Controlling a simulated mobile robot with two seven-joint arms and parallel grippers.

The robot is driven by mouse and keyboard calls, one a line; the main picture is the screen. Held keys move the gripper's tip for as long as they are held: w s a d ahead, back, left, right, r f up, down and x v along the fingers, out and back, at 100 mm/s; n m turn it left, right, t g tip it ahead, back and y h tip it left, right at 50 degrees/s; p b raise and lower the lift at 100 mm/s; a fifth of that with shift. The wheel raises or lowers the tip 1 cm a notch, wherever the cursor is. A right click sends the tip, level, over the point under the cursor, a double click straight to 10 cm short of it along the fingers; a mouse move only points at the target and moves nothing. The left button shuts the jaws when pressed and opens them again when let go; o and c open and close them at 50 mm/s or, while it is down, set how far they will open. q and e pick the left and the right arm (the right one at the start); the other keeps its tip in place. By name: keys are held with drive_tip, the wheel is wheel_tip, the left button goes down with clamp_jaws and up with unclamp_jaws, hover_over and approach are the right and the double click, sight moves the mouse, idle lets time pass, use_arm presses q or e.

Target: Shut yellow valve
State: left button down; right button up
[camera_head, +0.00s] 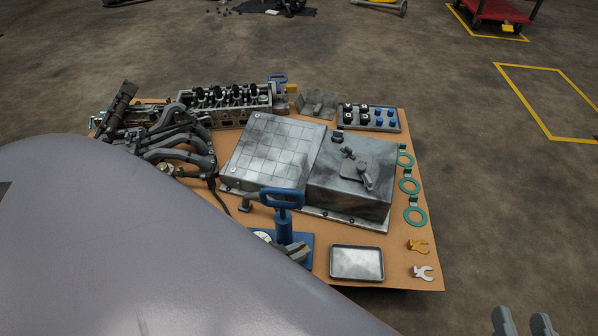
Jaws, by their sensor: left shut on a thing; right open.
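No yellow valve can be made out for certain. A small yellow part (292,88) shows beside a blue bracket at the back of the board. A device with a blue loop handle (282,195) and blue base stands at the near edge. My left gripper (294,251) is at the foot of this device, shut on a small part there. The gripped part is hidden by the fingers. My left arm covers the lower left of the view. My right gripper (522,324) is open and empty at the lower right, off the board.
The brown board (433,275) also carries a grey metal box (352,185), a gridded plate (270,150), an engine head (225,105), green rings (414,213), a metal tray (357,263), an orange clip (417,246) and a white clip (423,272).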

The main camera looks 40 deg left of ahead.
use_arm(q)
drive_tip(key=shift+w+a+m+g+h, duration=0.15)
drive_tip(key=shift+m+g+h, duration=0.45)
drive_tip(key=shift+m+h, duration=0.65)
use_arm(e)
drive_tip(key=shift+f, duration=0.1)
use_arm(q)
drive_tip(key=c, duration=1.2)
unclamp_jaws()
drive_tip(key=shift+p+v, duration=1.7)
drive_tip(key=shift+v, duration=1.9)
use_arm(e)
drive_tip(key=shift+w+a+f+m+g+y, duration=0.1)
drive_tip(key=shift+w+a+m+g+y, duration=0.15)
drive_tip(key=shift+a+g, duration=0.2)
drive_tip(key=shift+w+a+f+m+g+y, duration=0.15)
drive_tip(key=shift+a+m+g, duration=0.1)
drive_tip(key=shift+a+g, duration=0.15)
use_arm(q)
drive_tip(key=shift+f, duration=0.1)
use_arm(e)
drive_tip(key=shift+r, duration=0.1)
